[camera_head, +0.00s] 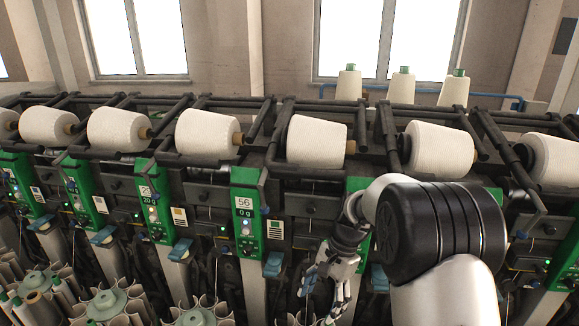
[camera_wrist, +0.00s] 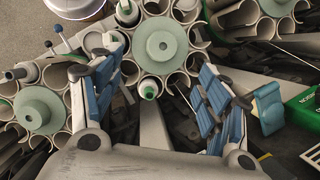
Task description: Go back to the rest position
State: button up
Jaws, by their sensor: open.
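My gripper (camera_head: 325,283) hangs in front of the winding machine, below its green control panels, with my arm coming in from the right. In the wrist view my gripper (camera_wrist: 158,98) has its two blue-padded fingers spread wide apart. Nothing is held between them. Beyond the fingers lies a round magazine with a pale green hub (camera_wrist: 166,46) and a ring of tubes around it. One tube there has a bright green tip (camera_wrist: 148,91).
Several white yarn cones (camera_head: 316,141) sit in a row along the machine. A green panel (camera_head: 247,218) reads 56. More tube magazines (camera_head: 106,303) stand low at the left. Upright cones (camera_head: 401,87) stand behind. Blue levers (camera_head: 273,264) stick out near my gripper's height.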

jog(key=s+d+r+n+t+h, duration=0.1)
jog(key=s+d+r+n+t, duration=0.15)
jog(key=s+r, duration=0.65)
jog(key=s+d+r+n+t+h, duration=0.15)
jog(key=s+r+n, duration=0.25)
jog(key=s+r, duration=0.45)
jog(key=s+d+f+n+t+b, duration=0.1)
jog(key=s+n+t, duration=0.1)
jog(key=s, duration=0.8)
jog(key=shift+d+n+t+h, duration=0.3)
jog(key=shift+d+n+h, duration=0.1)
jog(key=shift+n, duration=0.25)
jog(key=shift+f, duration=0.1)
